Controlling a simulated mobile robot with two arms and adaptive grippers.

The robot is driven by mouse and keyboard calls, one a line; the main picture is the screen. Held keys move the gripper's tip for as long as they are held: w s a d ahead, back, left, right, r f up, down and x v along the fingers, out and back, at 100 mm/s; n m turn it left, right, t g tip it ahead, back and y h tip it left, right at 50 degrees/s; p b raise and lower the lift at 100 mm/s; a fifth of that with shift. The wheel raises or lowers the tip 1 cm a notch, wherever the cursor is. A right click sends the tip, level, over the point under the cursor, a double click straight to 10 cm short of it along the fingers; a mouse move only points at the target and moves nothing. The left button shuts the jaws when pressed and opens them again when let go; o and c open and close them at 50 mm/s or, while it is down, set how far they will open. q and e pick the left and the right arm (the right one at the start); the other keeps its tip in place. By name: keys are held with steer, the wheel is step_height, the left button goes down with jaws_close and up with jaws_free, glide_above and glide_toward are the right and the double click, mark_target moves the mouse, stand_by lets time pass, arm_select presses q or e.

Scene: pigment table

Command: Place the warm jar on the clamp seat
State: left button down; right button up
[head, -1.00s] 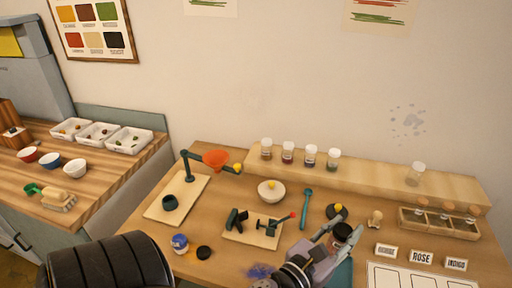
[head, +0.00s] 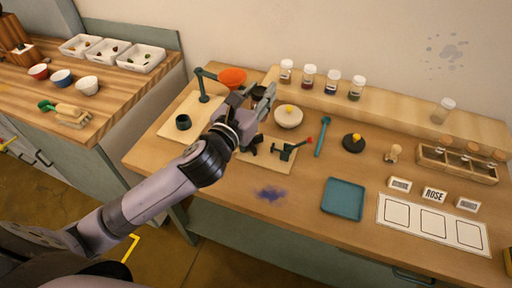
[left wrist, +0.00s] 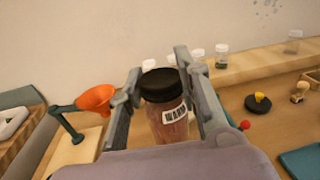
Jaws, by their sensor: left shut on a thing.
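My left gripper (head: 262,94) is shut on a jar with a black lid, reddish contents and a barcode label. The jar (left wrist: 170,122) stands roughly upright between the fingers in the left wrist view, where the gripper (left wrist: 160,72) also shows. In the head view the fingers mostly hide the jar. They appear above the table behind the clamp board (head: 284,164). The seat side of the board is partly hidden by my left arm. My right gripper is not in view.
An orange funnel (head: 232,77) on a stand is left of the gripper. A white bowl (head: 288,117) is close on the right. Several jars line the back shelf (head: 390,115). A teal tray (head: 343,199) and a purple stain (head: 271,193) lie in front.

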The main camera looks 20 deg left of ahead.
arm_select(q)
steer(key=w+r, duration=0.3)
steer(key=w, duration=0.1)
steer(key=b, duration=0.3)
glide_above(262, 150)
step_height(262, 150, down, 16)
steer(key=r, duration=0.1)
steer(key=shift+h, duration=0.3)
steer(key=shift+f+b, duration=0.3)
steer(key=shift+f, duration=2.1)
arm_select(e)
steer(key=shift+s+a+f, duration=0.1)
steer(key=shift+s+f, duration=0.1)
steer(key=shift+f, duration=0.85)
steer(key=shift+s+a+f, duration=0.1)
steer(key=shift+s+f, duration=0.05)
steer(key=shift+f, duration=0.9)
arm_select(q)
steer(key=c, duration=1.7)
jaws_free()
steer(key=shift+f, duration=0.15)
steer(key=o, duration=0.5)
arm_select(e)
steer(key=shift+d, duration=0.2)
